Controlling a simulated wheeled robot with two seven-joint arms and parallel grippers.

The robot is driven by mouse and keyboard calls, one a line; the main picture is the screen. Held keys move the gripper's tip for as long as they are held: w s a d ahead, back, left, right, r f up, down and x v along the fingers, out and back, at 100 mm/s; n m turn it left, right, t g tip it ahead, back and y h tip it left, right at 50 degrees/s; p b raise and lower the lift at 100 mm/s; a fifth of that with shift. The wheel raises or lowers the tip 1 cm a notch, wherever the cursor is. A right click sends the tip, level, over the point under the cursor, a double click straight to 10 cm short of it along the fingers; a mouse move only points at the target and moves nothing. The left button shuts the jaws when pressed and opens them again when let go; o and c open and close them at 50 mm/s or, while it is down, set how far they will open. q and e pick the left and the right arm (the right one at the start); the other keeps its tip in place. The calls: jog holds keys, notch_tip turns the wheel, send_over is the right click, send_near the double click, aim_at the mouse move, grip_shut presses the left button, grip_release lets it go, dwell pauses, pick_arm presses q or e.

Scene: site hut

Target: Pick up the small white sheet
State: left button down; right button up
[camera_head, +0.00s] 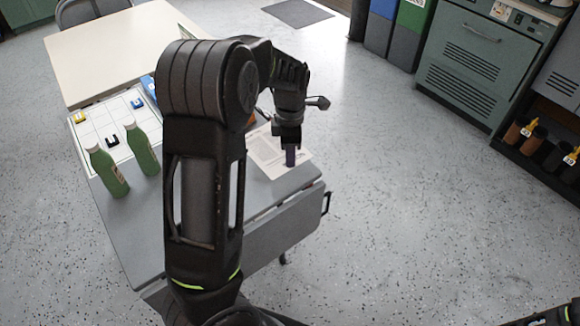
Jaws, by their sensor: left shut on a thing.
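The small white sheet (262,152), with printed text, lies on the grey table to the right of my arm. My left gripper (289,148) points down over the sheet's right part. It is shut on a small dark purple object (290,157), which stands upright between its fingers. I cannot tell whether this object touches the sheet. My right gripper is not in view.
Two green bottles (143,150) stand on the left of the grey table (277,190), near a white gridded board (87,128) with small blocks. A cream table (110,45) adjoins behind. Green cabinets (470,60) stand at the upper right. The floor between is clear.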

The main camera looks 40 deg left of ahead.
pick_arm(q)
jog(key=shift+r, duration=0.7)
